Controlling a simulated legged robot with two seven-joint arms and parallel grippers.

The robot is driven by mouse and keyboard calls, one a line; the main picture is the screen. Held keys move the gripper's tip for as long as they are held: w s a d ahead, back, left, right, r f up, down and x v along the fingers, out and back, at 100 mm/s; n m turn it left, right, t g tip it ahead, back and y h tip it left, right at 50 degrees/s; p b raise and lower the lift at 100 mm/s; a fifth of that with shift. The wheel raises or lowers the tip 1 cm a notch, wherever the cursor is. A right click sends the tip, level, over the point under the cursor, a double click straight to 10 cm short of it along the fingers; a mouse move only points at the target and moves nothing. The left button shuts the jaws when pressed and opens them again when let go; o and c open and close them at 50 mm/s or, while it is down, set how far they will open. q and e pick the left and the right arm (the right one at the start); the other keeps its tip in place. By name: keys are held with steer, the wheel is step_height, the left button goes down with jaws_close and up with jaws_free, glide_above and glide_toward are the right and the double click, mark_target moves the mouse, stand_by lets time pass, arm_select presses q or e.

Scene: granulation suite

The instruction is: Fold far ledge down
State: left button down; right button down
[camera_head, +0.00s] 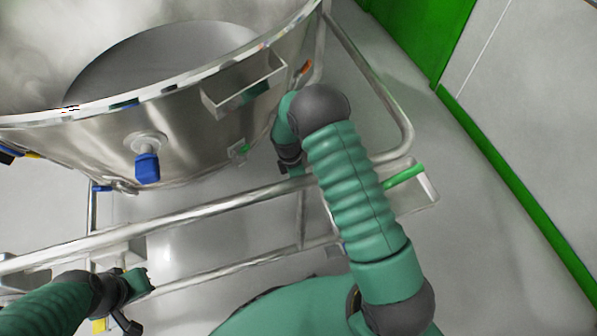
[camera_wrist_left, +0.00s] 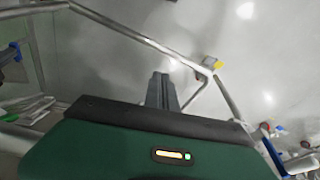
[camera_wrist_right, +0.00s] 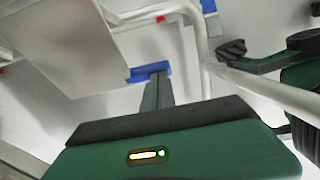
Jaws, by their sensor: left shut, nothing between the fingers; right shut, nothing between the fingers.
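A rectangular steel ledge-like piece (camera_head: 245,85) stands out from the wall of a round steel vessel (camera_head: 190,130) in the head view. I cannot tell for sure whether it is the far ledge. A pale flat panel (camera_wrist_right: 80,50) fills the upper left of the right wrist view. My right gripper (camera_head: 288,166) is below the ledge-like piece, partly hidden by my arm. Its fingers (camera_wrist_right: 157,92) are shut and empty, with a blue part (camera_wrist_right: 150,70) beyond their tips. My left gripper (camera_head: 132,322) is low at the left, by the frame's lower rail, shut and empty.
A tubular steel frame (camera_head: 210,208) surrounds the vessel and runs between my arms. A blue-handled valve (camera_head: 147,165) juts from the vessel. A corner plate (camera_head: 420,190) with a green bar is right of my right arm. Grey floor (camera_head: 480,220) lies open at right.

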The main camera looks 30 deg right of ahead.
steer(key=s+d+f+g+h, duration=0.1)
steer(key=s+d+f+h, duration=0.1)
steer(key=d+f, duration=0.6)
steer(key=shift+d+f+h+b, duration=0.35)
steer(key=shift+f+h, duration=0.55)
steer(key=shift+f, duration=0.65)
steer(key=shift+d, duration=0.1)
steer(key=p+v, duration=0.6)
steer(key=v, duration=1)
steer(key=shift+a+r, duration=0.3)
